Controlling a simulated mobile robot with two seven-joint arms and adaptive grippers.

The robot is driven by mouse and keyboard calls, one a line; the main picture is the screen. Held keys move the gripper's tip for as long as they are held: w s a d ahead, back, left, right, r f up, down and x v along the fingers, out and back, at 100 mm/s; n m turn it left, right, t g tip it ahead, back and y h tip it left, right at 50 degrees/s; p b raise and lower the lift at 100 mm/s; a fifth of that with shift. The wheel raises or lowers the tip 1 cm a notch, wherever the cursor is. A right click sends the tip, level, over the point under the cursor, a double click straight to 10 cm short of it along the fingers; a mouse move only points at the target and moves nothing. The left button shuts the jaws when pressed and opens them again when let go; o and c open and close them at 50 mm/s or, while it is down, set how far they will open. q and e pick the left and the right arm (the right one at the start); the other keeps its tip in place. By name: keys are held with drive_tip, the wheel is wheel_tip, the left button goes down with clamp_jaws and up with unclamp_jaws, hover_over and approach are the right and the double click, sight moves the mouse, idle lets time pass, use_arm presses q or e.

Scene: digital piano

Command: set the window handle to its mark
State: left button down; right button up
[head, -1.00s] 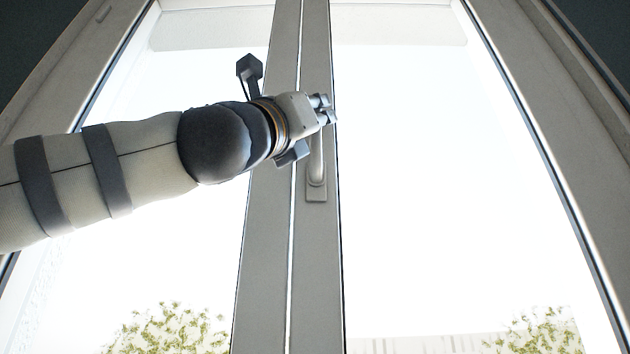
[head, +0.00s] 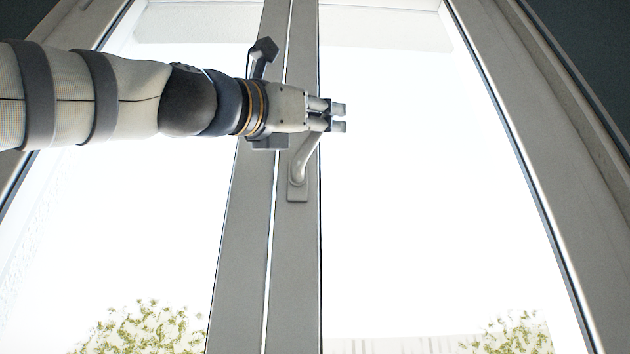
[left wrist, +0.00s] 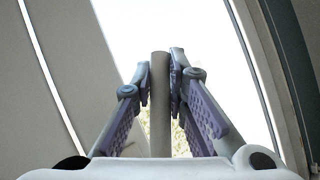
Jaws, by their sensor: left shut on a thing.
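The window handle (head: 303,160) is a pale grey lever on a small base plate on the middle window frame. Its lever leans up and to the right from the base. My left gripper (head: 338,118) comes in from the left and is shut on the upper part of the lever. In the left wrist view the handle's bar (left wrist: 160,105) stands upright between the two finger pads of my left gripper (left wrist: 161,85). The lever's far end is hidden by the fingers in the head view. I cannot make out the mark. My right gripper is not in view.
The middle window frame (head: 245,240) runs up between two bright glass panes. The right frame post (head: 545,200) stands at the far right. Green shrubs show outside at the bottom. The space in front of the right pane is clear.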

use_arm(q)
drive_tip(key=shift+d+f+m+g, duration=0.3)
drive_tip(key=shift+d+m+g, duration=0.35)
drive_tip(key=shift+m, duration=0.25)
drive_tip(key=shift+f+y, duration=0.1)
drive_tip(key=shift+y, duration=0.2)
drive_tip(key=c, duration=1.6)
unclamp_jaws()
drive_tip(key=shift+d, duration=0.1)
drive_tip(key=shift+o, duration=0.2)
drive_tip(key=shift+a+f, duration=0.1)
drive_tip(key=shift+a, duration=0.2)
drive_tip(key=s+a, duration=0.8)
drive_tip(key=a, duration=0.1)
drive_tip(key=shift+a, duration=0.35)
drive_tip(key=shift+s+f, duration=0.1)
